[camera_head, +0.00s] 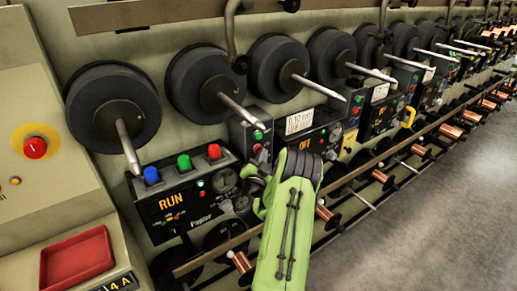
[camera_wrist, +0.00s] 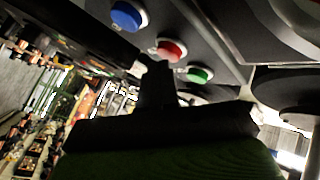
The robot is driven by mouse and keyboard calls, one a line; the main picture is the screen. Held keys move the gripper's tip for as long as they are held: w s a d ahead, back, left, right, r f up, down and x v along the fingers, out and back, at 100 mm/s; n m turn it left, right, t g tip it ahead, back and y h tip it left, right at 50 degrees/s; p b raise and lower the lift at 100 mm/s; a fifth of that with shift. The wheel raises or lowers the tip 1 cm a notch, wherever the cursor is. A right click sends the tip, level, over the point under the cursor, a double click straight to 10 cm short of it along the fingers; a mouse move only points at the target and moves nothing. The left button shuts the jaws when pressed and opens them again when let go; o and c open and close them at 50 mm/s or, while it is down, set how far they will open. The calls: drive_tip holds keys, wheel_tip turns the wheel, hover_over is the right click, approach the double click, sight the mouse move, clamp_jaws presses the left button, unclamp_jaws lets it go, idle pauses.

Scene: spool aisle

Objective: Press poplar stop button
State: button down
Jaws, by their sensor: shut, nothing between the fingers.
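The control box (camera_head: 185,195) labelled "Poplar" is at lower centre left in the head view, with an orange RUN display. On its top edge are a blue button (camera_head: 151,175), a green button (camera_head: 183,162) and a red button (camera_head: 214,151). No word for stop is legible. My gripper (camera_head: 248,183) is just right of this box, shut and empty, partly hidden by my green arm. In the wrist view my dark gripper (camera_wrist: 160,85) is below a blue, a red (camera_wrist: 171,49) and a green button; I cannot tell which box these belong to.
A red button on a yellow plate (camera_head: 36,146) is on the beige cabinet at left, above a red tray (camera_head: 76,262). Black spools with pale protruding spindles (camera_head: 233,108) line the wall above. A neighbouring box shows OFF (camera_head: 304,145). Grey floor (camera_head: 440,220) is clear at right.

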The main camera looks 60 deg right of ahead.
drive_tip(key=shift+w+d+p, duration=0.1)
drive_tip(key=shift+w+p, duration=0.1)
drive_tip(key=shift+p, duration=0.1)
idle(0.4)
drive_tip(key=shift+s+a+b, duration=0.4)
drive_tip(key=shift+s+b, duration=0.45)
drive_tip(key=shift+b, duration=0.15)
drive_tip(key=s+a+b, duration=0.2)
drive_tip(key=s+b, duration=0.3)
drive_tip(key=b, duration=0.1)
drive_tip(key=shift+s+a, duration=0.2)
drive_tip(key=shift+a, duration=0.2)
